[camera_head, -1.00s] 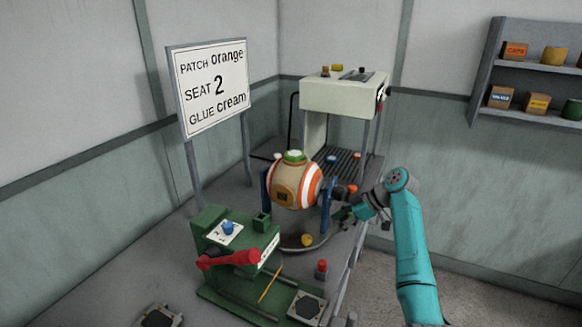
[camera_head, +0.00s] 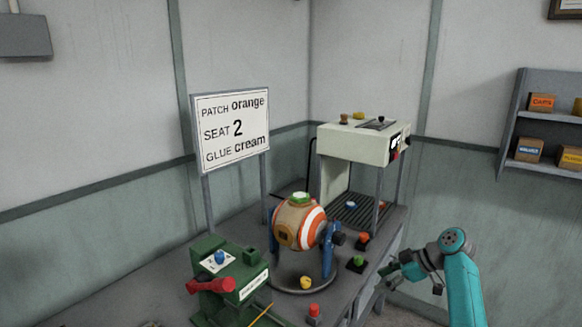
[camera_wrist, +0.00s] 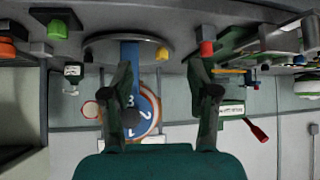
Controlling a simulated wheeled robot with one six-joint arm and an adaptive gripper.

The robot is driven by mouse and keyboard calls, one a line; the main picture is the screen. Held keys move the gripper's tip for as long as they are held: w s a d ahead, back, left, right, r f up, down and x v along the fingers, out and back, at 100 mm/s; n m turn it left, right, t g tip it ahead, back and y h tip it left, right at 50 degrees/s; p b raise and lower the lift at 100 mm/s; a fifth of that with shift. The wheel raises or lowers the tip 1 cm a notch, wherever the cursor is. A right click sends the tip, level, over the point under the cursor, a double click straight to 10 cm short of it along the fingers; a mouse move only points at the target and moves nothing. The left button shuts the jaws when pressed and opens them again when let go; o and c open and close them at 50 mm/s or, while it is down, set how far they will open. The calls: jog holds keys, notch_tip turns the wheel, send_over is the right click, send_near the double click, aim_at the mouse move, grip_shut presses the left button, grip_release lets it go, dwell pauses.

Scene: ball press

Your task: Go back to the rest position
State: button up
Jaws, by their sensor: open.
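My gripper (camera_head: 388,270) is open and empty, to the right of the bench. In the wrist view its two dark fingers (camera_wrist: 166,82) stand apart, with the bench scene beyond and nothing between them in grip. The orange-and-white striped ball (camera_head: 313,226) sits in a blue stand on a round grey base, with a green-and-white cap on top. In the wrist view the ball (camera_wrist: 152,112) is partly hidden behind the left finger and the blue upright. No marked rest position shows.
The green press (camera_head: 230,279) with a red handle stands at the front left of the bench. A cream machine (camera_head: 345,143) is behind. A sign (camera_head: 231,128) reads patch orange, seat 2, glue cream. Red (camera_head: 314,312) and green (camera_head: 358,260) buttons line the bench's right side. Shelves (camera_head: 545,125) hang at right.

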jog(key=s+a+f+m+t+h, duration=0.1)
jog(key=s+a+f+m, duration=0.3)
jog(key=f, duration=0.7)
jog(key=s+a+f+m+t+h, duration=0.1)
jog(key=s+f+m+t+h, duration=0.1)
jog(key=s+f, duration=0.75)
jog(key=s+a+f+m+t+h, duration=0.2)
jog(key=s+f+m+h, duration=0.15)
jog(key=s+f, duration=1)
jog(key=s+r+m+t+h, duration=0.1)
jog(key=s+r, duration=0.3)
jog(key=s, duration=0.7)
jog(key=s+r+m+t+h, duration=0.15)
jog(key=s+r, duration=0.25)
jog(key=s, duration=0.7)
jog(key=s+r+t, duration=0.2)
jog(key=s+r, duration=0.5)
jog(key=r, duration=0.3)
jog(key=s+r+m+t, duration=0.1)
jog(key=s+r, duration=0.6)
jog(key=r, duration=0.3)
jog(key=shift+s+a+r+t+y, duration=0.3)
jog(key=shift+s+a+t+y, duration=0.05)
jog(key=shift+a+y, duration=0.1)
